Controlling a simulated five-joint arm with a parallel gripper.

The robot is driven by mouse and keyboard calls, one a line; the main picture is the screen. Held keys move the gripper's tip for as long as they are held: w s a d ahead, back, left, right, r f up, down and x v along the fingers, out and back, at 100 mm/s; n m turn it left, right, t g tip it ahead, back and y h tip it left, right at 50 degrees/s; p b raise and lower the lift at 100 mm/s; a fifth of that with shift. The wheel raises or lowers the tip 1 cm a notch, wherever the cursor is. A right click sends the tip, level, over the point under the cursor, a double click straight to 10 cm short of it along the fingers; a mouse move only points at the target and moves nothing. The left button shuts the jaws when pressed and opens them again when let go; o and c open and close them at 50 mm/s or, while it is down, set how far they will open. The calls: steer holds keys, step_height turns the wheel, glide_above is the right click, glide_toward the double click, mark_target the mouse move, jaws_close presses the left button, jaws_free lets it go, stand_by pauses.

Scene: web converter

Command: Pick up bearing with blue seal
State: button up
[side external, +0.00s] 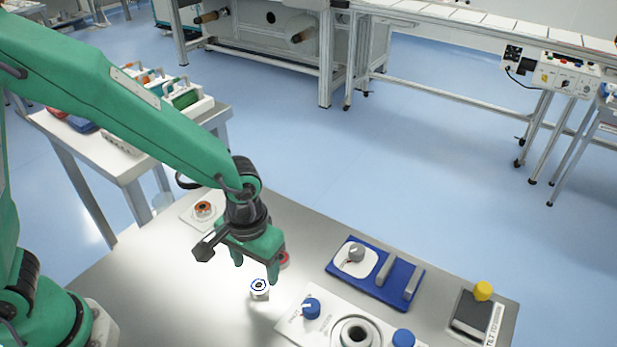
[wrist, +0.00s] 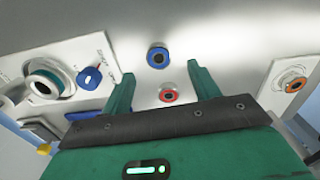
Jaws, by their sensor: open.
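The bearing with the blue seal (side external: 259,289) stands on the bare metal table top, near and below my gripper (side external: 255,270). In the wrist view the blue-sealed bearing (wrist: 158,55) lies just past the fingertips, roughly centred between them. My green gripper (wrist: 160,74) is open and empty, fingers pointing down above the table. A bearing with a red seal (wrist: 168,95) shows between the two fingers in the wrist view. In the side view the red-sealed bearing (side external: 284,258) is partly hidden behind a finger.
A white panel (side external: 286,322) with a blue knob (side external: 312,308) and a round socket stands right of the blue-sealed bearing. A blue fixture (side external: 376,274) lies behind it. A white plate with an orange-ringed part (side external: 203,209) is at the back left. Bare table lies left of the bearing.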

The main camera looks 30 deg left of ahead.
mark_target(259, 285)
steer(key=shift+f, duration=0.1)
steer(key=shift+d+f, duration=0.1)
steer(key=shift+f, duration=2.4)
steer(key=c, duration=1.1)
